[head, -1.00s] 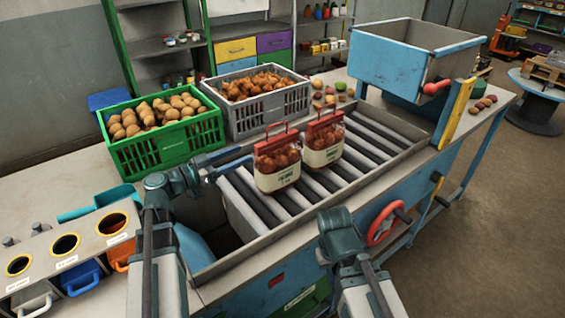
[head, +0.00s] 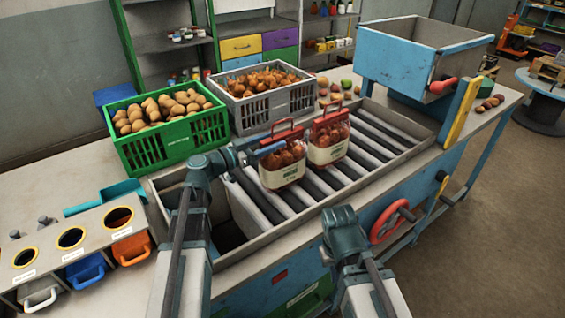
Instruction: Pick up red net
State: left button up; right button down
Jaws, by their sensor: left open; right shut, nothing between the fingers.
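Two net bags of onions with red tops, red handles and pale labels stand upright on the roller conveyor (head: 352,172). The left red net (head: 283,162) is nearer to me; the right red net (head: 328,136) stands just beside it. My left gripper (head: 262,150) is open at the upper left side of the left net, its blue finger overlapping the red top in the head view. I cannot tell whether it touches. My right gripper (head: 342,216) is shut and empty, in front of the conveyor's near edge, below the nets in the picture.
A green crate of potatoes (head: 178,151) and a grey crate of onions (head: 246,118) stand behind the conveyor. A blue hopper (head: 405,62) stands at the far right end. Bins with round openings (head: 72,238) are at the left. A red handwheel (head: 388,222) sticks out in front.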

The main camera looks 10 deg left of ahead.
aim_at(283, 134)
pick_arm(q)
jog(key=x, duration=0.4)
jog(key=shift+w+d+f, duration=0.1)
jog(key=shift+w, duration=0.05)
grip_shut()
dwell(1.2)
